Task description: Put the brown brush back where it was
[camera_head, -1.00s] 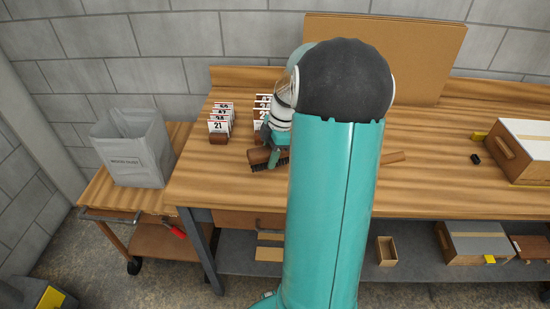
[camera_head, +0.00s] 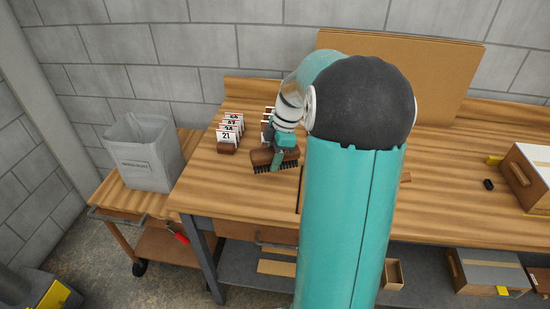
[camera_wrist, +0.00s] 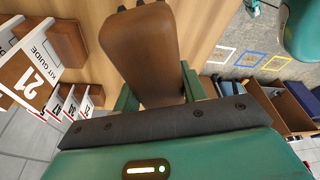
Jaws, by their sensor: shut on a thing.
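The brown brush (camera_head: 264,157) has a wooden back and dark bristles pointing down. My gripper (camera_head: 277,156) is shut on it over the wooden bench, to the right of the left row of number cards. I cannot tell from the head view whether the bristles touch the bench top. In the wrist view the brush's brown back (camera_wrist: 140,45) fills the middle, between the green fingers of my gripper (camera_wrist: 155,95). My own arm hides the bench's middle part.
Number cards in wooden holders (camera_head: 228,136) stand left of the brush, the front one marked 21; another row is partly hidden behind my gripper. A grey bin (camera_head: 145,150) stands on a side cart. A cardboard sheet (camera_head: 440,75) leans at the back. A cardboard box (camera_head: 530,170) sits at right.

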